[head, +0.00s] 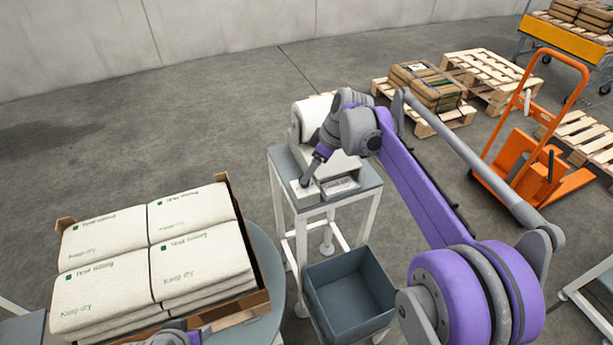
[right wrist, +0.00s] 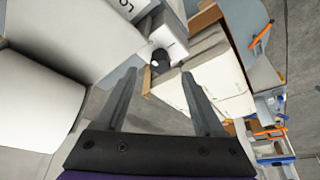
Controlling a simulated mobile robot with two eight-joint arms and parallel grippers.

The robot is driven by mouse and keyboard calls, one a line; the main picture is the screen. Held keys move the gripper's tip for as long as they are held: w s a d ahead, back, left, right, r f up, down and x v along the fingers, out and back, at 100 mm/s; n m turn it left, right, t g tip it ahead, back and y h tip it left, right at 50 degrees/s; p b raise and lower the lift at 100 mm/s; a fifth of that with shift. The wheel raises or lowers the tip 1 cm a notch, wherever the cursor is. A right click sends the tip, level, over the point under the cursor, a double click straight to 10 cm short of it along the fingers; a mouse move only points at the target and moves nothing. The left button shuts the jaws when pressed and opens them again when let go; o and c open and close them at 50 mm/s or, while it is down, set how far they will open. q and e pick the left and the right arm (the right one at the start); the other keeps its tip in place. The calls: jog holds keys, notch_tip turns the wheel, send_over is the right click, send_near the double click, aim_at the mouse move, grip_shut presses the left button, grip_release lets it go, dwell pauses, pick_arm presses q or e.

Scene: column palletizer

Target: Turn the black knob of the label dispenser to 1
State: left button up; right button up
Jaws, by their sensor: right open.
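The label dispenser (head: 345,163) is a pale machine with a white roll on top, standing on a small grey-topped stand. Its white roll (right wrist: 35,108) fills the left of the right wrist view. The black knob (right wrist: 160,57) sits on a small pale box and shows just beyond my fingertips; its setting cannot be read. My right gripper (right wrist: 159,73) is open and empty, its fingers on either side of the line to the knob, seemingly short of it. In the head view my right gripper (head: 306,182) is at the dispenser's front and hides the knob. My left gripper's fingers do not show.
A round grey table at the left bears a cardboard tray (head: 250,305) of white bags (head: 200,265). An empty dark bin (head: 350,290) is below the stand. Pallets (head: 490,70) and an orange pallet truck (head: 530,160) stand at the right.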

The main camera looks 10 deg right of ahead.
jog(key=shift+x, duration=1.95)
grip_shut()
